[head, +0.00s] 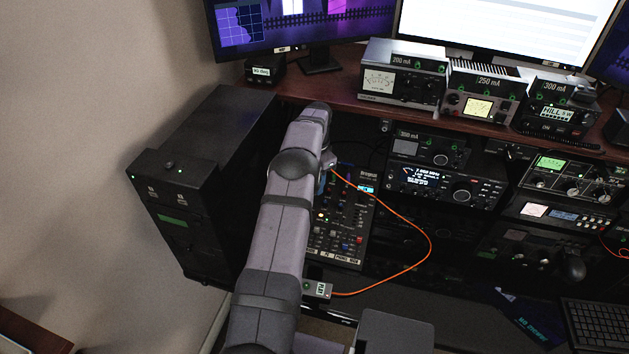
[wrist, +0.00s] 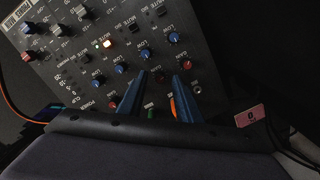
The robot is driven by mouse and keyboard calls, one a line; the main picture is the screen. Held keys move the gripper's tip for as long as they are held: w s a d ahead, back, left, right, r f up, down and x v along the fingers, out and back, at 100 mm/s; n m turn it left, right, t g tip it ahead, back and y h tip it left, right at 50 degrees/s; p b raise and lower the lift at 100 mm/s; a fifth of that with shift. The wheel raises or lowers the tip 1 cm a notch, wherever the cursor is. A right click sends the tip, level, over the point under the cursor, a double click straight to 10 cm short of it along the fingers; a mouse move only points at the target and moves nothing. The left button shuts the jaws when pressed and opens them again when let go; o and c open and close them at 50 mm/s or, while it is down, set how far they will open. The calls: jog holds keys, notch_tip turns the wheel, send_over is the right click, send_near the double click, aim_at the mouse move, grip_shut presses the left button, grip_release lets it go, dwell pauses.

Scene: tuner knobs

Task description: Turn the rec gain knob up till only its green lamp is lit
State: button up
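The mixer panel (head: 345,235) lies under my arm in the head view, partly covered by it. In the wrist view the panel (wrist: 85,72) shows tilted, with rows of blue, red and white-grey knobs and upside-down labels. I cannot read a rec gain label, so I cannot tell which knob it is. An orange lamp (wrist: 107,43) is lit, with a small green light (wrist: 97,45) beside it. My gripper (wrist: 161,76) has two blue fingers apart over the panel's lower part. A dark knob-like shape shows between the fingertips; contact is unclear. The head view hides the gripper.
An orange cable (head: 431,240) loops right of the panel to a small box (head: 317,288). Radio units (head: 447,186) stand to the right, and meters (head: 402,75) sit on the shelf above. A black cabinet (head: 190,200) stands at left.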

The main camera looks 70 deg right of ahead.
jog(key=shift+f, duration=0.35)
jog(key=shift+c, duration=0.3)
grip_shut()
jog(key=shift+m, duration=0.3)
jog(key=m+b, duration=0.1)
jog(key=m, duration=0.4)
jog(key=m+b, duration=0.1)
jog(key=m, duration=0.2)
jog(key=shift+t+h, duration=0.3)
